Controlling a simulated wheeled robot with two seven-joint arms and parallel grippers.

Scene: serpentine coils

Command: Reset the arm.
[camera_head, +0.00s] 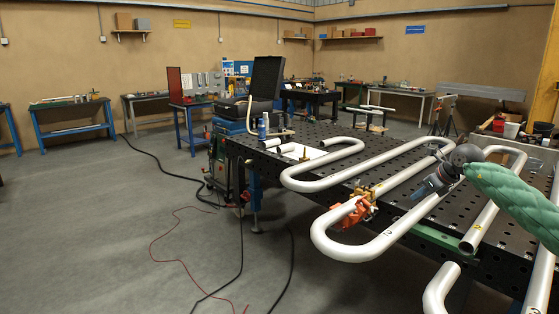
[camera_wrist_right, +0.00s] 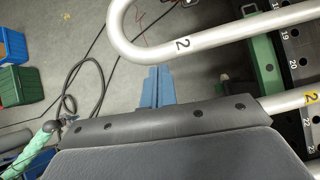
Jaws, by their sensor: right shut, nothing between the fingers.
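My right gripper (camera_head: 420,190) hangs at the end of my green-sleeved right arm, above the coil tubes on the perforated table. In the head view, orange clamps (camera_head: 352,211) hold the front coil (camera_head: 372,244) left of the gripper. My left arm is not in the head view. A green-sleeved arm (camera_wrist_right: 28,163) with a dark end shows small at lower left of the wrist view; its fingers are not clear.
The dark perforated table (camera_head: 408,195) bears pale serpentine tubes (camera_head: 325,183) around and below the right arm. A loose bent tube (camera_head: 440,287) stands near the front edge. Cables (camera_head: 170,175) lie on the open floor at left. Workbenches (camera_head: 72,116) line the back wall.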

